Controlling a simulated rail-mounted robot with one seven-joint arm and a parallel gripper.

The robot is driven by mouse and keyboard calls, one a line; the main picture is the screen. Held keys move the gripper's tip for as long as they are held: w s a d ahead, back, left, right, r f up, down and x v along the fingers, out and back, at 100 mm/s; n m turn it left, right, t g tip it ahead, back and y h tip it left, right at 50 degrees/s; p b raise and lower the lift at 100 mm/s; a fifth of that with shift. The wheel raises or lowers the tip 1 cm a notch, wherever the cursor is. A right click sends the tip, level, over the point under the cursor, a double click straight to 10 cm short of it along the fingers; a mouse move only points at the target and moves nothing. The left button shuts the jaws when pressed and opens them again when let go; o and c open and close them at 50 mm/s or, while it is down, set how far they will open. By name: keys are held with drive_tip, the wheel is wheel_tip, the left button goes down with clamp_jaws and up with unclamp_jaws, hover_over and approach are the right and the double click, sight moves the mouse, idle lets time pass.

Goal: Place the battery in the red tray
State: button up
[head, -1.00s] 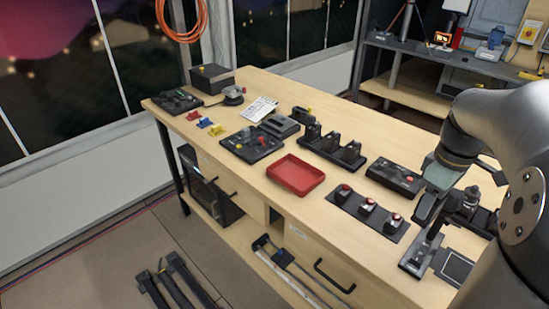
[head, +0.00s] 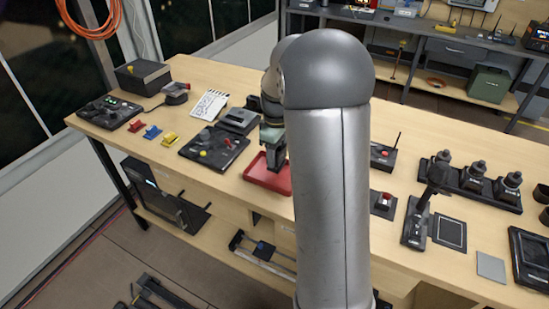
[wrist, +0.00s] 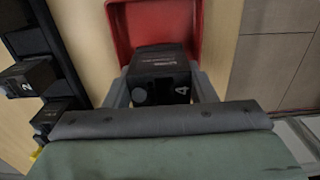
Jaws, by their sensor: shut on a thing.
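The red tray (head: 256,176) lies on the wooden workbench, partly hidden behind my arm in the head view. In the wrist view the red tray (wrist: 125,38) is at the top, its inside partly covered by the battery. The battery (wrist: 160,72) is a black block marked 4, between the two grey fingers of my gripper (wrist: 162,92). My gripper is shut on it. In the head view my gripper (head: 273,155) points down over the tray; the battery is not clearly visible there. I cannot tell whether the battery touches the tray floor.
A black rack holding numbered batteries (wrist: 30,78) stands left of the tray in the wrist view.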

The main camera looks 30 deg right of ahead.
drive_tip(key=shift+w+a+f, duration=0.15)
drive_tip(key=shift+w+f, duration=0.25)
drive_tip(key=shift+f, duration=1.5)
drive_tip(key=shift+f, duration=0.1)
drive_tip(key=shift+f, duration=0.15)
drive_tip(key=o, duration=1.2)
drive_tip(key=shift+c, duration=0.2)
